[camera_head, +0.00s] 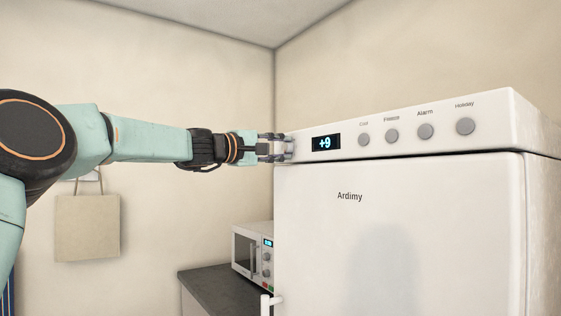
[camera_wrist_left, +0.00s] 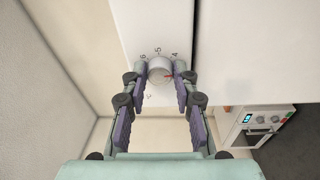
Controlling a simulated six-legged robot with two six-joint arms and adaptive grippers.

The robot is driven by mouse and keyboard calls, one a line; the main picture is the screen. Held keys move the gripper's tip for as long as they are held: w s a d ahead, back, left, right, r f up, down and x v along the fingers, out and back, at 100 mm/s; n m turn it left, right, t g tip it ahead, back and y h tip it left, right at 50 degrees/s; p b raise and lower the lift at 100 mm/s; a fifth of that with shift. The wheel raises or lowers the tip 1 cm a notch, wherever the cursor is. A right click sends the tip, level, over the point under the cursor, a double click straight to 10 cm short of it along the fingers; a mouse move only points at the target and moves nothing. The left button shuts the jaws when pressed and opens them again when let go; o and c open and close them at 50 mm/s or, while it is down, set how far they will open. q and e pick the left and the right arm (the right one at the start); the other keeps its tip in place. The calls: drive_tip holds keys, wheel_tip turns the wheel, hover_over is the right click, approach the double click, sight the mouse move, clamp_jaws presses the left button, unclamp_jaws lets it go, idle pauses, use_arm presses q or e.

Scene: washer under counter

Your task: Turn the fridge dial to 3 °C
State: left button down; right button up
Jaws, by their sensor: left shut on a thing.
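The white fridge (camera_head: 420,215) has a control panel along its top. Its display (camera_head: 326,142) reads +9. The fridge dial (camera_wrist_left: 159,70) is a round pale knob at the panel's left end, with a red mark towards its right side in the left wrist view. Small numbers, seemingly 6, 5 and 4, are printed above it. My left gripper (camera_head: 287,148) is at the dial, and its fingers in the left wrist view (camera_wrist_left: 160,76) are shut on the dial, one on each side. In the head view the gripper mostly hides the dial. My right gripper is in neither view.
Several round buttons (camera_head: 392,135) line the panel right of the display. A microwave (camera_head: 249,250) stands on a dark counter (camera_head: 215,288) left of the fridge. A beige bag (camera_head: 87,228) hangs on the left wall. The fridge handle (camera_head: 266,304) sticks out low on the left.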

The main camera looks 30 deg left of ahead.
use_arm(q)
drive_tip(key=shift+f+m+b, duration=0.1)
drive_tip(key=shift+m+b, duration=0.5)
drive_tip(key=shift+b, duration=0.1)
drive_tip(key=c, duration=1)
unclamp_jaws()
drive_tip(key=shift+a, duration=0.15)
drive_tip(key=shift+c, duration=0.2)
